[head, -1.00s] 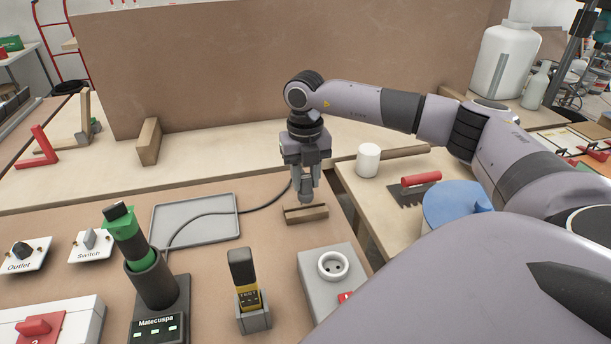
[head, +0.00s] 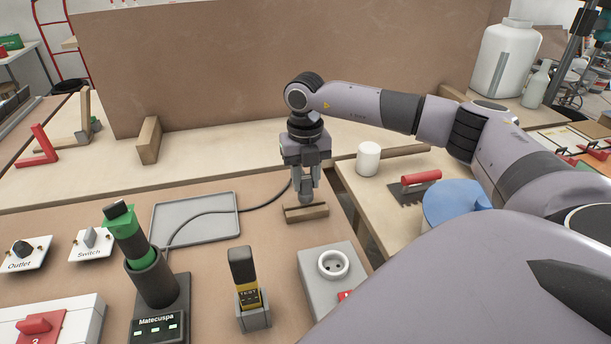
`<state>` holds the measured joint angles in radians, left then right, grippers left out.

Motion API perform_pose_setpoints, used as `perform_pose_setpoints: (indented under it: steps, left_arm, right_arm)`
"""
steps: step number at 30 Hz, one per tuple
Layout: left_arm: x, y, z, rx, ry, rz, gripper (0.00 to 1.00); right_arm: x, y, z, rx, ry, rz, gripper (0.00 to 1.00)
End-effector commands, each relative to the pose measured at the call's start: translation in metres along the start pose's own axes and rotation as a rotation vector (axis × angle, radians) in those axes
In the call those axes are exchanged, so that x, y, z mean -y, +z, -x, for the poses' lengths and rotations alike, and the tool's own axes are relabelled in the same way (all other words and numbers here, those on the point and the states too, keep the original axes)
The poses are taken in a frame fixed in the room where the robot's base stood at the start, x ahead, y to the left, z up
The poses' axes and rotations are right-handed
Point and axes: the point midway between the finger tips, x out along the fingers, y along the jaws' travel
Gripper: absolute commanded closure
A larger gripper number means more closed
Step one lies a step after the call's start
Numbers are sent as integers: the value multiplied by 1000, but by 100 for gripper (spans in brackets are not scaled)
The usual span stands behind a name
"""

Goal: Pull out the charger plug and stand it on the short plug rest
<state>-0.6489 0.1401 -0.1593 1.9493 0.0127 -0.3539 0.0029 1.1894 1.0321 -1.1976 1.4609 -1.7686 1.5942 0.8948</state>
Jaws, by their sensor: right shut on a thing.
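My right gripper (head: 306,181) is shut on the grey charger plug (head: 305,196), which hangs upright between its fingers. The plug's lower end is at the short wooden plug rest (head: 306,213); I cannot tell whether they touch. A dark cable (head: 210,213) runs left from behind the gripper past the grey tray. The round white socket (head: 333,264) on the grey box, nearer to me, is empty. My left gripper is not in view.
A grey tray (head: 194,218) lies left of the rest. Nearer stand a green-and-black tool in a holder (head: 155,280) and a yellow-black tester (head: 246,278). A brown panel (head: 220,70) stands behind.

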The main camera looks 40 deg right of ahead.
Motion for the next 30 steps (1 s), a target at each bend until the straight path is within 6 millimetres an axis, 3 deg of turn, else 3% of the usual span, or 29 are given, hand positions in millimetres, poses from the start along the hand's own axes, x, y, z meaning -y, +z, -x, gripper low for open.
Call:
perform_pose_setpoints:
  steps: [30]
  left_arm:
    - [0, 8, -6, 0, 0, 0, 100]
  right_arm:
    - [0, 0, -19, 1, 0, 0, 100]
